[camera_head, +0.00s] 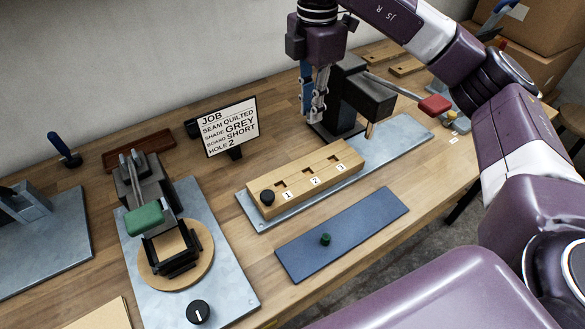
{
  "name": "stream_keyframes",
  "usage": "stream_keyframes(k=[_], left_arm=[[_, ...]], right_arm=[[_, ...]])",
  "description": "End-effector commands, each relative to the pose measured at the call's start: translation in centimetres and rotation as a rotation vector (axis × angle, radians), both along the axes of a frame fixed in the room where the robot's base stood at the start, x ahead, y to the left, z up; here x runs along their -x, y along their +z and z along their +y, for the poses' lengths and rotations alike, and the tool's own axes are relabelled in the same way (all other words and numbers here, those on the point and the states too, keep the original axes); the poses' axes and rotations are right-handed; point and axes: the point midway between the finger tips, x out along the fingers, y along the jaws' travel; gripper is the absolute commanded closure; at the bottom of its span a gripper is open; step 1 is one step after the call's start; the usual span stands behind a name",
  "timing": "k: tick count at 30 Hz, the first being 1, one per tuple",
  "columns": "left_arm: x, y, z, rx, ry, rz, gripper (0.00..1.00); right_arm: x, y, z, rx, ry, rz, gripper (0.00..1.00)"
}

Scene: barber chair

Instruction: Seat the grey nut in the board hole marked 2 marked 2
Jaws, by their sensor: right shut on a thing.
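The wooden board (330,165) lies on a grey metal plate and has slots labelled 1, 2 and 3. The slot marked 2 (306,172) looks empty. A black round nut (267,197) sits at the left end, by label 1. My right gripper (316,108) hangs behind the board, above the table, fingers pointing down. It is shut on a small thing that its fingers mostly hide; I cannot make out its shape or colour. I see no grey nut lying loose. A green nut (325,239) stands on the blue mat (350,237). My left gripper is not in view.
A job card (230,127) reads grey, short, hole 2. A press with a red-handled lever (434,105) stands beside the gripper. A green-handled clamp fixture (145,217) is at left. Bare table lies between the card and the board.

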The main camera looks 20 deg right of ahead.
Motion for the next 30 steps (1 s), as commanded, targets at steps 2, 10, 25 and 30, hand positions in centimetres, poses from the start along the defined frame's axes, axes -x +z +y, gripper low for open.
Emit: stream_keyframes(k=[2,10,25,30], left_arm=[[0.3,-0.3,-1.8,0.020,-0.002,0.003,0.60],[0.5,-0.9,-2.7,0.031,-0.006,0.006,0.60],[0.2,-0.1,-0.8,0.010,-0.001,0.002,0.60],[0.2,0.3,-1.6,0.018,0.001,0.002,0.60]], right_arm=[[0.1,-2.0,0.2,-0.001,0.004,0.006,1.00],[0.2,-7.6,0.2,-0.002,0.004,0.005,1.00],[0.1,-14.5,0.1,0.000,0.003,0.002,1.00],[0.1,-17.0,0.2,0.000,0.002,0.002,1.00]])
